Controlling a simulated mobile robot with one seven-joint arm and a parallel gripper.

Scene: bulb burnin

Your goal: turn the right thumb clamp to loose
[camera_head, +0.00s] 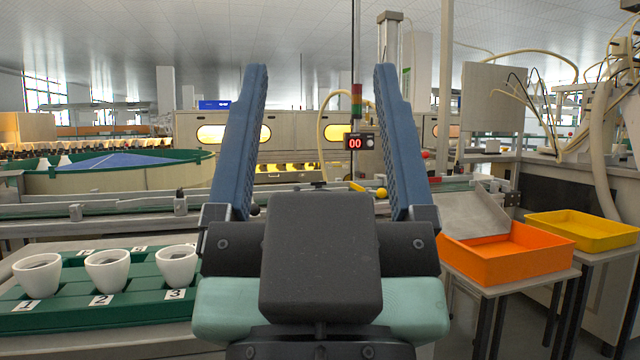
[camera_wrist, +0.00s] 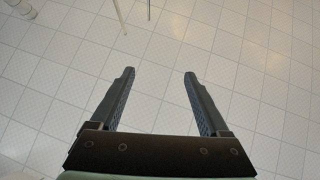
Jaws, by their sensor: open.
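My gripper (camera_head: 320,70) is raised in the middle of the head view, with its two blue fingers wide apart and nothing between them. In the wrist view my gripper (camera_wrist: 160,73) is also open and empty above a bare tiled floor. The right thumb clamp cannot be made out for certain. A rail (camera_head: 110,208) runs across behind my gripper, with a small dark-topped post (camera_head: 180,201) on it at left. A small yellow ball-shaped knob (camera_head: 381,193) and a dark knob (camera_head: 254,209) show near the fingers' bases. My gripper hides much of the rail, and touches none of these.
White cups (camera_head: 106,270) stand in a green numbered tray (camera_head: 60,318) at left. An orange bin (camera_head: 510,262) and a yellow bin (camera_head: 590,235) stand on stands at right. A red display (camera_head: 356,142) reads 00 behind. The wrist view shows open floor (camera_wrist: 250,60).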

